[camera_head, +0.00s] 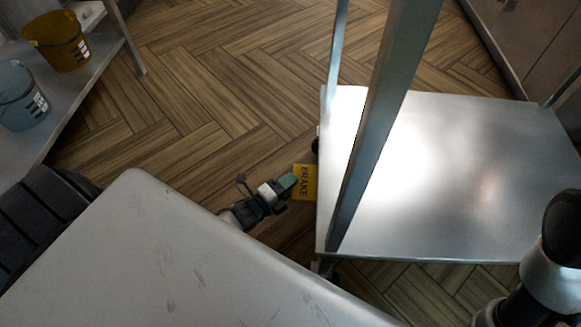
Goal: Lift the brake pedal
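The brake pedal (305,184) is a small yellow plate with dark letters reading BRAKE. It sits low at the left side of the metal cart, just above the floor. My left gripper (287,183) is right at the pedal's left edge, with a greenish tip overlapping or touching it; I cannot tell which. Its fingers are too small and foreshortened to show whether they are open or shut. My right arm shows at the lower right, over the cart's near right corner; its gripper is not in view.
The cart's steel shelf (470,180) fills the right side, with an upright post (372,130) just right of the pedal. A shelf at upper left holds a yellow bucket (58,42) and a grey bucket (20,97). The wood floor (190,100) between is clear.

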